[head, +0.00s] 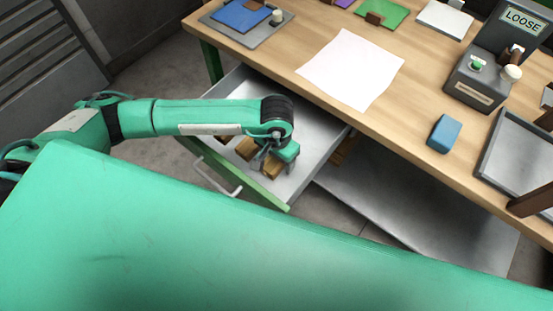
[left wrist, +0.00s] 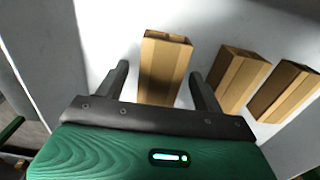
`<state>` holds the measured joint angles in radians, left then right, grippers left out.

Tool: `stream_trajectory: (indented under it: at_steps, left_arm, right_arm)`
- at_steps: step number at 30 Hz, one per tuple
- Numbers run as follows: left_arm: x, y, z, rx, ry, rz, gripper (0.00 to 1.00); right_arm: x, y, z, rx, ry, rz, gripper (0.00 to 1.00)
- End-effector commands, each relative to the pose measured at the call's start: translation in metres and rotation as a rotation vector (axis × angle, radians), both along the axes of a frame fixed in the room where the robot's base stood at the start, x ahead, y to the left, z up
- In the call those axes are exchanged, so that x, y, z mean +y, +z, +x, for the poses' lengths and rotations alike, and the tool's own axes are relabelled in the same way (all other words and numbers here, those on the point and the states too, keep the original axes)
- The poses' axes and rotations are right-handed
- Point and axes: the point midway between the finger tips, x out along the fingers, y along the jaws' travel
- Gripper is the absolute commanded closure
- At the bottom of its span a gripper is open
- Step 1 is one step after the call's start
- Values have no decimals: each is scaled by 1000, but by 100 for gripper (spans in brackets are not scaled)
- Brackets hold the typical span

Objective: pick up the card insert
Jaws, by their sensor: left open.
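Three brown card pieces, which look like the card inserts, lie in the open drawer (head: 316,140). The nearest card insert (left wrist: 162,70) is between the two fingers of my left gripper (left wrist: 159,74) in the left wrist view, with a gap on each side. A second card insert (left wrist: 240,75) and a third (left wrist: 286,92) lie to its right. In the head view my left gripper (head: 275,166) is over the drawer, open, partly covering the card insert under it (head: 271,170). Another card insert (head: 246,148) shows beside it. My right gripper is out of view.
The drawer's green front (head: 235,178) with a pale handle is on the near side. The wooden tabletop (head: 300,50) is above and behind, holding a white sheet (head: 352,68), a blue block (head: 444,133), a grey tray (head: 515,150) and a "LOOSE" box (head: 485,80).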

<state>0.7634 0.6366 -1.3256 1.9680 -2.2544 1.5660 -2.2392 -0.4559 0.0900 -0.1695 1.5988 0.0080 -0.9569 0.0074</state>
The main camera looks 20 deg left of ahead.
Motion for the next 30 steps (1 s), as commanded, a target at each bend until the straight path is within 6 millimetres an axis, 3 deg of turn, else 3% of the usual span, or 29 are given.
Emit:
stream_trajectory:
  at_steps: [8, 15, 16, 25, 30]
  left_arm:
    - [0, -5, 0, 0, 0, 1, 31]
    - [0, -4, 0, 0, 0, 0, 76]
    - [0, -4, 0, 0, 0, 0, 78]
    - [0, -2, 1, -1, 0, 0, 79]
    - [0, 10, 1, -2, 0, -2, 79]
  right_arm:
    - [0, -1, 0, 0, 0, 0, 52]
    - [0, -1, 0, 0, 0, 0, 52]
    - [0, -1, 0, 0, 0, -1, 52]
    - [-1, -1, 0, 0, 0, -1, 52]
    - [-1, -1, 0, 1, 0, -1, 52]
